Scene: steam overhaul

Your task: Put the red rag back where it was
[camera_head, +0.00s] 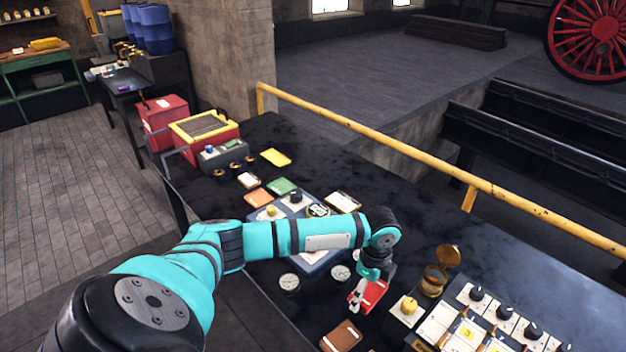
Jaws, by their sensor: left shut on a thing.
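My left arm reaches in from the lower left across the dark bench. My left gripper (363,293) points down and is shut on the red rag (376,294), a small flat red piece at its fingers. I cannot tell whether the rag touches the bench top. Part of the rag is hidden by the fingers. My right gripper is not in view.
Orange, green and yellow cloths lie farther back on the bench (420,235). Round gauges (289,282) and a brown pad (341,337) lie near the gripper. A brass cup (433,281) and a switch panel stand right. A yellow rail (380,140) edges the bench.

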